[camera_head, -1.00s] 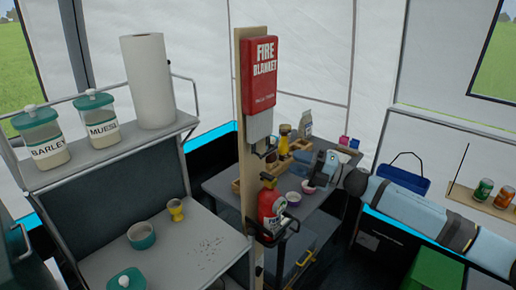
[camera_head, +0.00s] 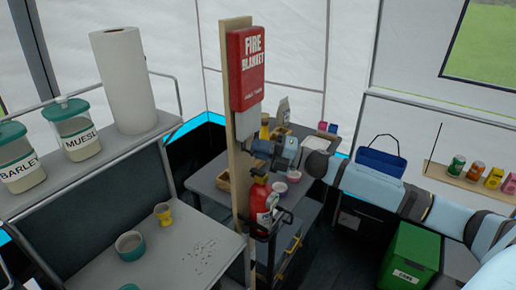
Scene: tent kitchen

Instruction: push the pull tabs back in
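A red fire blanket case (camera_head: 246,68) hangs on a wooden post, upright, above the fire extinguisher. A pale grey piece (camera_head: 248,122) hangs out below the case; I cannot make out separate pull tabs at this size. My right arm reaches in from the right edge. My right gripper (camera_head: 270,149) is just right of and a little below the grey piece in the picture. I cannot tell whether it touches anything, and its fingers are too small and dark to read. My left gripper is not in view.
The wooden post (camera_head: 236,185) carries a red fire extinguisher (camera_head: 263,203) in a dark bracket. A counter at left holds a teal bowl (camera_head: 130,245) and yellow egg cup (camera_head: 163,215). Jars and a paper roll (camera_head: 124,80) stand above. A green bin (camera_head: 410,255) is at lower right.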

